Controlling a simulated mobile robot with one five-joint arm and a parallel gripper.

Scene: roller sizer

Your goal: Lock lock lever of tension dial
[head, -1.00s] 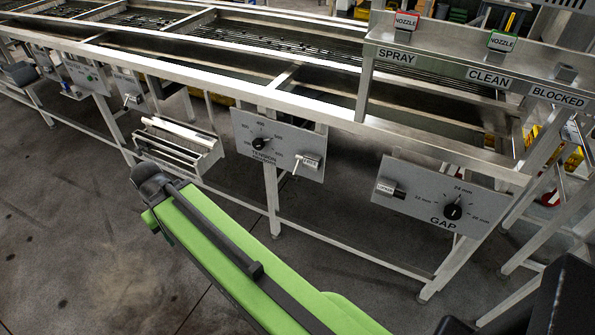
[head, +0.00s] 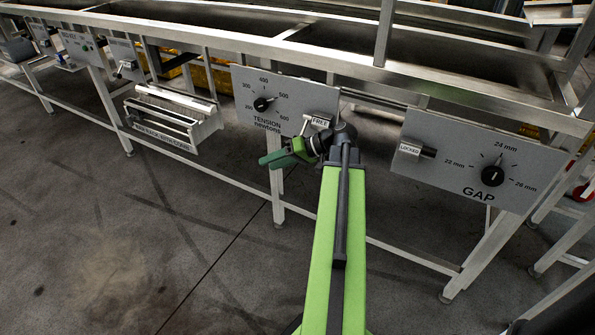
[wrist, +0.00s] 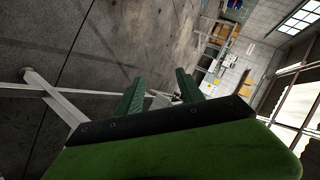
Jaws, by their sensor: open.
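The tension dial (head: 262,104) is a black knob on a grey panel with a scale in newtons, on the machine's front rail. Its lock lever (head: 319,122) is at the panel's lower right, with a tag reading FREE; my arm's end hides part of it. My gripper (head: 268,161) is open and empty, just below and left of the lever, pointing left in the head view. In the wrist view my gripper's two green fingers (wrist: 158,90) are spread apart, and no lever can be made out clearly between them.
To the right, the GAP panel (head: 455,180) carries a knob and a lever tagged LOCKED (head: 411,149). A frame leg (head: 278,200) stands below the tension panel. The floor in front is clear.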

